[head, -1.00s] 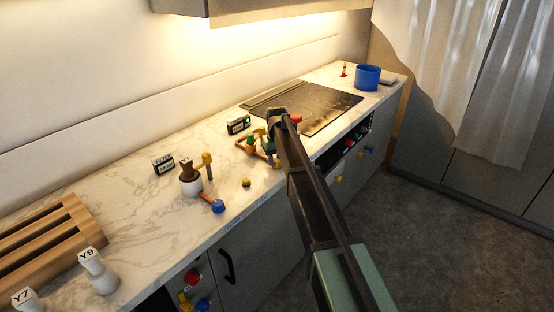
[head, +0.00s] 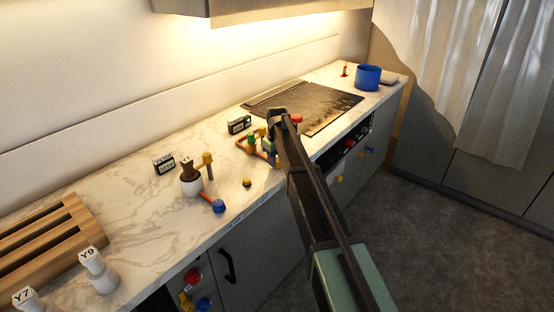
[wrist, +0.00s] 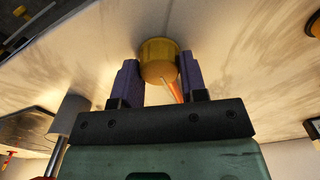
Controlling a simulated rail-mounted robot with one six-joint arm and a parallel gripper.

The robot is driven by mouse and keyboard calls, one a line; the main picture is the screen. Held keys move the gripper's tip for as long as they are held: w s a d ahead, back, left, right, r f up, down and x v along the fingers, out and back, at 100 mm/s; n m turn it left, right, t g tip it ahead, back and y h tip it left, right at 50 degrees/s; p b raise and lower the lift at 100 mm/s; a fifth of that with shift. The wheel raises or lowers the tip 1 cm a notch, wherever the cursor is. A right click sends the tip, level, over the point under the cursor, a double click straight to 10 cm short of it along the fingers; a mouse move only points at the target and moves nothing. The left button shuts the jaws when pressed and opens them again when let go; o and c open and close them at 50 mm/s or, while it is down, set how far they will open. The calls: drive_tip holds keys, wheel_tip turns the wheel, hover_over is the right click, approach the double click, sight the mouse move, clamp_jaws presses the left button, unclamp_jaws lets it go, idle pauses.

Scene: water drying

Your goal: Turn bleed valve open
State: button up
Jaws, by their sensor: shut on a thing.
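In the wrist view, a round yellow knob (wrist: 158,60) sits between the two purple fingers of my gripper (wrist: 160,78). The fingers are shut on its sides. A thin orange rod shows just behind the knob. I cannot tell from the picture how far the knob is turned. In the head view, my arm reaches over the counter to a cluster of coloured pipes and valves (head: 250,143). My arm partly hides this cluster, and the held knob cannot be made out clearly there.
Left of the cluster stand a white-and-brown vessel (head: 191,184), a blue knob (head: 218,206), a small yellow knob (head: 247,182) and a display box (head: 164,164). Another display (head: 239,124) stands behind the cluster. A dark cooktop (head: 325,105) and a blue pot (head: 368,77) are beyond.

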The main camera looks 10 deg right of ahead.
drive_tip(key=o, duration=0.9)
drive_tip(key=shift+r, duration=0.1)
wheel_tip(320, 180, up, 11)
drive_tip(key=p, duration=1.1)
drive_tip(key=shift+f, duration=0.2)
drive_tip(key=s+m, duration=0.2)
drive_tip(key=s, duration=1.1)
drive_tip(key=s+m+b, duration=0.1)
drive_tip(key=s, duration=1.2)
drive_tip(key=s+f+m, duration=0.1)
drive_tip(key=s+m, duration=0.1)
drive_tip(key=s, duration=1.2)
drive_tip(key=shift+d+f+m, duration=0.1)
drive_tip(key=shift+d+m, duration=0.05)
drive_tip(key=shift+m, duration=0.15)
